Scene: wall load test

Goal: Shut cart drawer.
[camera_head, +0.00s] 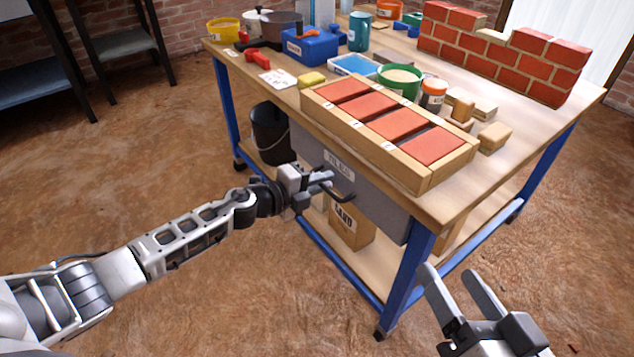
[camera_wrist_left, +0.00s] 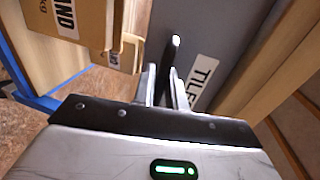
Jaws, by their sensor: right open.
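The cart drawer (camera_head: 382,204) has a grey front with a white label and hangs under the wooden top of the blue-framed cart (camera_head: 455,213). I cannot tell how far out it stands. Its dark bar handle (camera_head: 343,194) sticks out from the front. My left gripper (camera_head: 326,181) is at this handle. In the left wrist view the handle (camera_wrist_left: 175,45) runs between the two close fingers (camera_wrist_left: 165,88), in front of the grey drawer front (camera_wrist_left: 225,35). My right gripper (camera_head: 452,292) is open and empty, low at the right near the cart's corner leg.
A wooden tray of red tiles (camera_head: 322,94) lies along the top's near edge, above the drawer. A sand box (camera_head: 350,228) and a black bucket (camera_head: 270,135) stand on the lower shelf. A small brick wall (camera_head: 500,55) stands at the back. The floor in front is clear.

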